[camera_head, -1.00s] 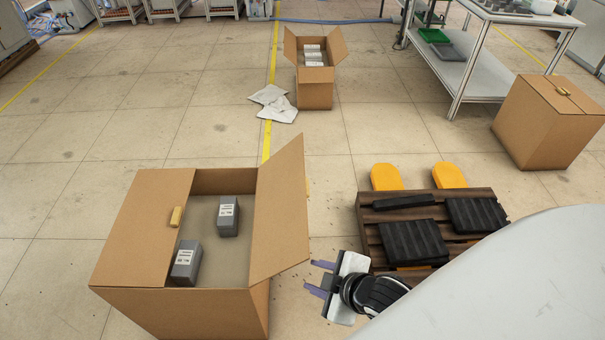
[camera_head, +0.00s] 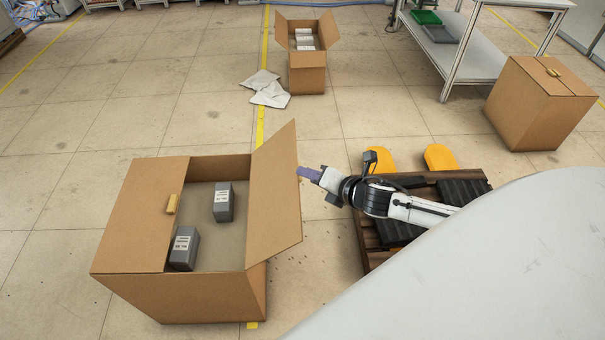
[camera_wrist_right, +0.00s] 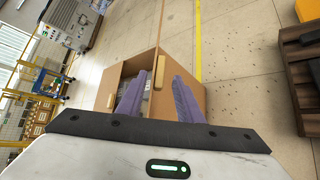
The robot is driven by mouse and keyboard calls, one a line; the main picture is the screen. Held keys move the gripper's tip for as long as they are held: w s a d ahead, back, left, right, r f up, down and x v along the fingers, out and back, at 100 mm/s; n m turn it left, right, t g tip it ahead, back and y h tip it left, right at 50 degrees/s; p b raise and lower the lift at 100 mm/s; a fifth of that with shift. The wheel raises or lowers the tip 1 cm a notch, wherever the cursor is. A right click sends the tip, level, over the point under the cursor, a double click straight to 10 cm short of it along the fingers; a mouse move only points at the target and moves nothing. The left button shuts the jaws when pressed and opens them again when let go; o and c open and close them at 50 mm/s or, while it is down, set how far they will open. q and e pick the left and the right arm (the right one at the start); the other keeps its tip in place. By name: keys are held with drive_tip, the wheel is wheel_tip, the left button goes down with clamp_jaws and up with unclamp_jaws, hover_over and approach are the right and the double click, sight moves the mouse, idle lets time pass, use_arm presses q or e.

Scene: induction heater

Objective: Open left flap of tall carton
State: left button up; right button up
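A large brown carton (camera_head: 190,297) stands front left in the head view. Two grey labelled boxes (camera_head: 223,202) show inside. My right gripper (camera_head: 305,173) is just right of the raised right flap. In the right wrist view its purple fingers (camera_wrist_right: 158,98) are apart, facing the carton, with a tan handle (camera_wrist_right: 160,72) seen between them. Contact cannot be told. My left gripper is out of view.
A dark wooden pallet (camera_head: 374,255) with black blocks lies under my right arm. A closed carton (camera_head: 540,110) stands at the right, a smaller open carton (camera_head: 307,75) at the back. White sheets (camera_head: 268,90) lie on the floor. Floor left of the large carton is clear.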

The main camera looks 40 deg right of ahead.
drive_tip(key=shift+x, duration=2.35)
clamp_jaws()
